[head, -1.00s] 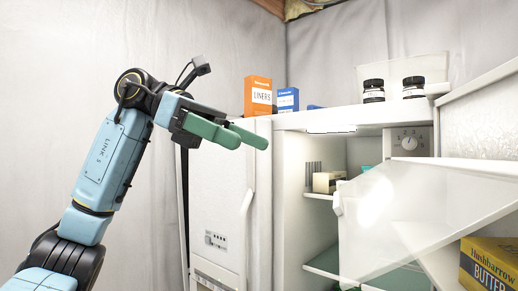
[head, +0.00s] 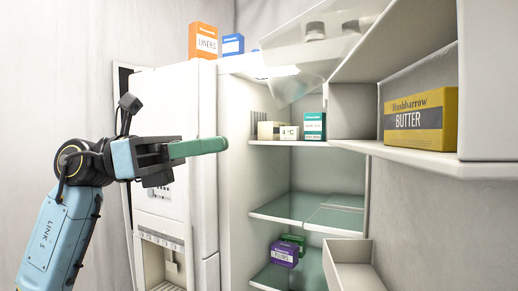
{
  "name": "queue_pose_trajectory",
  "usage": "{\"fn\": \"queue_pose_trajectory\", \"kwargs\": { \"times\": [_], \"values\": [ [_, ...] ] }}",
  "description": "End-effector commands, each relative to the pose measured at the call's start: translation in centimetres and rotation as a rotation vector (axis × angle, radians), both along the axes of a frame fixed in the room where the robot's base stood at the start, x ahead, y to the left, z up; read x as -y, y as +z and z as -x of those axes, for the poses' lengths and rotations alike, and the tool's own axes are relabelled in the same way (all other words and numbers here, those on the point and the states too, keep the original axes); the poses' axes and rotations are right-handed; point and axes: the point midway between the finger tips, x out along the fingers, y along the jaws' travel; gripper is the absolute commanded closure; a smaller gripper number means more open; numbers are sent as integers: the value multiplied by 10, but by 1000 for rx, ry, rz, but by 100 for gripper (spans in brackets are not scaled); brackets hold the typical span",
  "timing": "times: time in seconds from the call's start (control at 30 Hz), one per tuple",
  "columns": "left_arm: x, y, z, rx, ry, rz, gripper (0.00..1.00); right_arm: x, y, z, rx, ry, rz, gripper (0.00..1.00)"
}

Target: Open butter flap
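The butter flap (head: 312,50) is a clear, see-through panel at the top of the open fridge door. It is tilted up and outward, and leaves the front of the butter box uncovered. The yellow butter box (head: 421,120) stands on the door shelf (head: 440,160) at the right. My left gripper (head: 222,146) has green fingers pointing right, in front of the freezer side. It appears well left of the flap and lower in the picture, with nothing visible in it. Its fingers overlap edge-on, hiding any gap. My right gripper is out of view.
The open fridge (head: 270,180) has glass shelves with small boxes, including a teal box (head: 314,126) and a purple box (head: 284,254). A lower door bin (head: 352,268) juts out. Orange (head: 203,41) and blue (head: 233,44) boxes stand on top.

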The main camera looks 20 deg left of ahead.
Motion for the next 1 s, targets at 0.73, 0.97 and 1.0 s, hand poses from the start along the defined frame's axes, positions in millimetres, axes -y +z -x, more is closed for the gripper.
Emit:
{"fn": "queue_pose_trajectory", "kwargs": {
  "times": [0.73, 0.97, 1.0],
  "values": [
    [91, 22, -23, 12, 12, 47, 100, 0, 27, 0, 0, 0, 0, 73],
    [76, 42, -19, 7, 10, 45, 100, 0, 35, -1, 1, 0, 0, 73],
    [75, 44, -19, 7, 10, 45, 100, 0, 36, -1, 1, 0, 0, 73]
  ]
}}
